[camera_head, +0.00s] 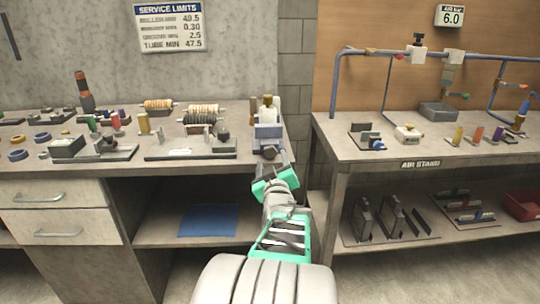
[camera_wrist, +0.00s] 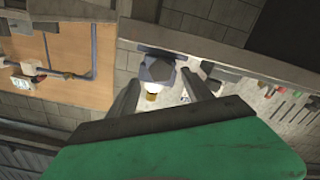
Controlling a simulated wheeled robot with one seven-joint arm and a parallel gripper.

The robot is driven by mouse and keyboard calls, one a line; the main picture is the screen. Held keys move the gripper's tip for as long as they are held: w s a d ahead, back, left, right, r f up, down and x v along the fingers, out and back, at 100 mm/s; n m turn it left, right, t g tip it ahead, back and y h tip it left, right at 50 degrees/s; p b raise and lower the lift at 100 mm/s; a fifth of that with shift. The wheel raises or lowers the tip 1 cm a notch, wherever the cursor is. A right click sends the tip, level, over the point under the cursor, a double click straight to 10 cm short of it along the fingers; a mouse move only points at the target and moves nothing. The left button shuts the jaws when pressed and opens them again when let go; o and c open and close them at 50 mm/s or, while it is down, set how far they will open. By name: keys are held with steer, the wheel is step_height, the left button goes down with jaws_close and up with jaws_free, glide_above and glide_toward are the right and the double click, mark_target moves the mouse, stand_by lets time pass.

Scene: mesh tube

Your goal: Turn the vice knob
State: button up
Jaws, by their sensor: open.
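A blue-grey block that looks like the vice (camera_head: 268,132) stands at the right front end of the left bench. It also shows between my fingers in the wrist view (camera_wrist: 157,70). I cannot clearly make out its knob; my gripper and the small size hide detail. My gripper (camera_head: 270,163) is in front of the block, just off the bench's front edge. In the wrist view my gripper (camera_wrist: 160,86) has its two fingers spread, one on each side of the block. Nothing is held. I cannot tell whether a finger touches it.
The left bench (camera_head: 180,168) carries several spools, rings and small fixtures, with pale bottles behind the vice. A gap with a block wall separates it from the air stand (camera_head: 420,164). Pipes (camera_head: 390,52) rise on that stand. A blue sheet (camera_head: 208,221) lies on the lower shelf.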

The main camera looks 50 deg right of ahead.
mark_target(270, 154)
steer(key=x, duration=0.5)
steer(key=shift+w, duration=0.15)
jaws_close()
stand_by(0.4)
